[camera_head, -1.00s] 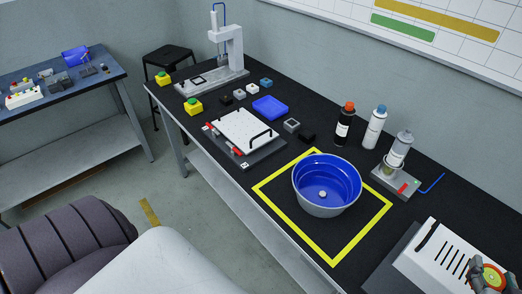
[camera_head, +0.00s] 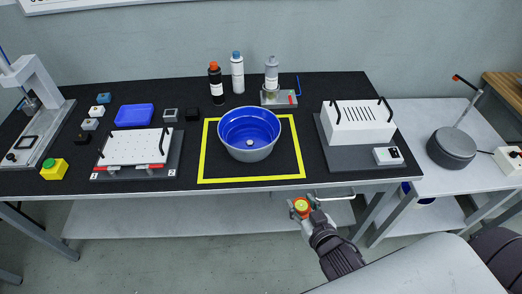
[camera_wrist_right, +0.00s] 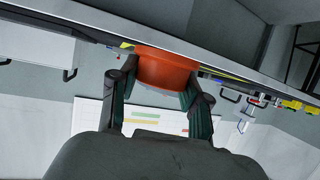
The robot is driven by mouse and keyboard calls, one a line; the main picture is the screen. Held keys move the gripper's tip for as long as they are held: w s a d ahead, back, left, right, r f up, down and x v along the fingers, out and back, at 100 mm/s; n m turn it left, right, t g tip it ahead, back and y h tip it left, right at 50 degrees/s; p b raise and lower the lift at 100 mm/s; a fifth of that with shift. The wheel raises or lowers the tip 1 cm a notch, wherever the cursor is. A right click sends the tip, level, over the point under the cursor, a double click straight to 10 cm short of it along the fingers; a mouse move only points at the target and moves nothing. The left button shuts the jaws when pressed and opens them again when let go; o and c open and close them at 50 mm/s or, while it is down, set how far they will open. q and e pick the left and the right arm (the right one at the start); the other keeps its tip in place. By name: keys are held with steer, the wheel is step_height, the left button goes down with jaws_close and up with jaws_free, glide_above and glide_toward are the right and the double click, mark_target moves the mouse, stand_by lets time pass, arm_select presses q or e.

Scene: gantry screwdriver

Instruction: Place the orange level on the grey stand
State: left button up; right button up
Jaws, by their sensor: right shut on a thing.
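The orange level (camera_head: 301,204) is a small round piece with a yellow-green centre in the head view. My right gripper (camera_head: 305,208) is shut on it and holds it in front of the bench's front edge. In the right wrist view the orange level (camera_wrist_right: 166,68) sits between the two dark fingers of the gripper (camera_wrist_right: 163,88). A dark grey round body with a thin tilted rod (camera_head: 451,148) stands on the right-hand table; I cannot tell for sure that it is the grey stand. It is well apart from the gripper. My left gripper is not in view.
A blue-lined bowl (camera_head: 249,150) stands inside a yellow square on the black bench. A white slotted box (camera_head: 358,132) is on a grey plate to its right. Bottles (camera_head: 237,72) stand at the back. A white power strip (camera_head: 508,160) lies right of the round body.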

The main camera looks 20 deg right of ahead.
steer(key=b, duration=0.3)
glide_toward(280, 165)
steer(key=w, duration=0.5)
steer(key=shift+w+d+f, duration=0.1)
steer(key=w+b, duration=0.2)
steer(key=w, duration=0.2)
steer(key=shift+w+d+b, duration=0.1)
steer(key=shift+w+b, duration=0.2)
steer(key=shift+w, duration=0.05)
steer(key=shift+s+f+b, duration=0.1)
steer(key=shift+f+b, duration=0.35)
steer(key=shift+s+r, duration=0.15)
steer(key=shift+r, duration=0.1)
steer(key=shift+f, duration=0.25)
steer(key=o, duration=1.2)
steer(key=shift+c, duration=0.2)
steer(key=shift+r, duration=0.2)
